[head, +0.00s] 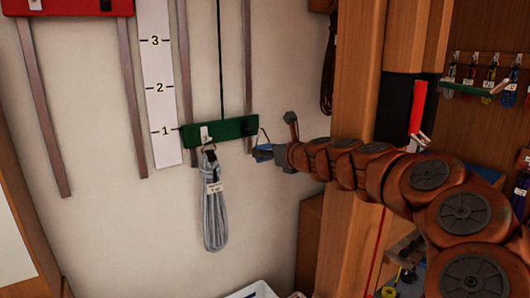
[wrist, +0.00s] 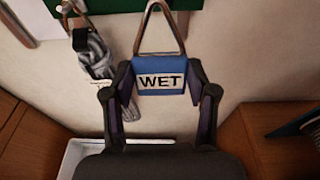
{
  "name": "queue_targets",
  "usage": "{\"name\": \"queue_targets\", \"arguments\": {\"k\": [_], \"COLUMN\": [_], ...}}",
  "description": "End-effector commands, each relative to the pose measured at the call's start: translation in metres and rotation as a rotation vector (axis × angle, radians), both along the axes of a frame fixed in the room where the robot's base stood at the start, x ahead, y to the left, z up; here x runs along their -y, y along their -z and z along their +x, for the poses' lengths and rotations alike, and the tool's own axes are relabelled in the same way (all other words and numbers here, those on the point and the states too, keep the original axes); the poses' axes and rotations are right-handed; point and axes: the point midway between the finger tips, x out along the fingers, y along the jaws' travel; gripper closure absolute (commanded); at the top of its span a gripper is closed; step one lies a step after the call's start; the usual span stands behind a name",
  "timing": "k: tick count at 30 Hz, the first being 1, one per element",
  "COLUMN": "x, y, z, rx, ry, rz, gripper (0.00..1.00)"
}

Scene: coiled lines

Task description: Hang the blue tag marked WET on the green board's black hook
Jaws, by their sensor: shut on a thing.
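The blue tag (wrist: 160,72) has a white label reading WET and a brown loop (wrist: 163,20) standing up from it. My gripper (wrist: 162,88) is shut on the tag, one finger at each side. In the head view the tag (head: 263,153) is just right of and below the green board's (head: 238,129) right end. The board also shows at the top of the wrist view (wrist: 112,5). The loop's top reaches near the board's edge; I cannot tell whether it touches. I cannot make out the black hook clearly.
A grey coiled line (head: 214,205) hangs from a pale hook (head: 204,134) on the board's left part. A white numbered strip (head: 160,85) is left of the board. A wooden post (head: 345,220) stands to the right. A white container (head: 252,291) is below.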

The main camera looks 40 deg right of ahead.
Motion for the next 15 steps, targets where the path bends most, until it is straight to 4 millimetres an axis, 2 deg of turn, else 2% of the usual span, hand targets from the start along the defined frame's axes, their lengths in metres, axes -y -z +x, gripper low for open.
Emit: {"name": "queue_targets", "arguments": {"k": [4, 15], "x": [0.008, 0.009], "y": [0.001, 0.004], "z": [0.003, 0.021], "rx": [0.000, -0.001], "ry": [0.013, 0.013], "rz": [0.000, -0.001], "gripper": [0.77, 0.77]}}
